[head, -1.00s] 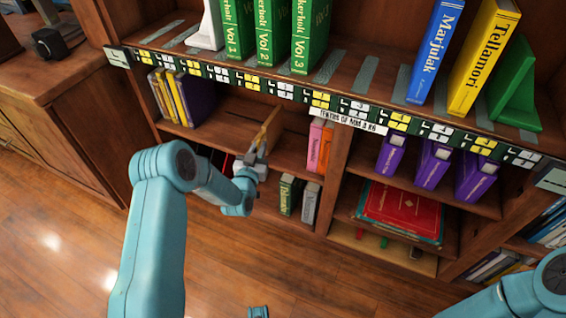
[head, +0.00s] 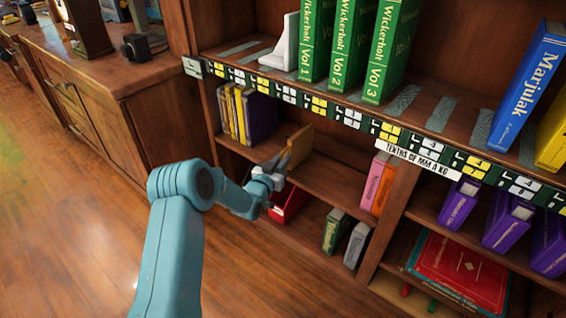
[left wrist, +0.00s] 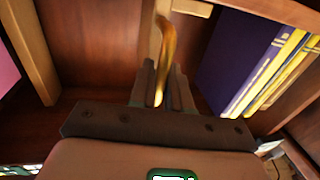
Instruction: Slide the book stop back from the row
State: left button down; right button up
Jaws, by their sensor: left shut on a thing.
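The book stop (head: 300,146), a light wooden piece, stands on the middle shelf between a row of yellow and purple books (head: 261,116) and a pair of pink and orange books (head: 378,182). My left gripper (head: 277,172) is at its front edge, shut on it. In the left wrist view the fingers (left wrist: 161,88) close on a curved golden handle (left wrist: 168,48); the row's purple book (left wrist: 233,58) stands to the right, apart from the handle. My right gripper is not in view.
Below, a red box (head: 288,204) and green and grey books (head: 336,230) stand on the lower shelf. The shelf with green Wickerholt volumes (head: 340,45) and a white bookend (head: 285,43) overhangs above. Bare shelf (head: 335,177) lies right of the stop.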

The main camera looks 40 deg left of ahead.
pick_arm(q)
jog(key=c, duration=1.3)
grip_release()
jog(key=shift+s, duration=0.15)
jog(key=s+d+p, duration=0.1)
jog(key=s, duration=0.4)
jog(key=s+p, duration=0.1)
jog(key=s, duration=0.4)
jog(key=s+d+p, duration=0.1)
jog(key=s, duration=0.5)
jog(key=shift+d+p, duration=0.3)
jog(key=shift+d, duration=0.05)
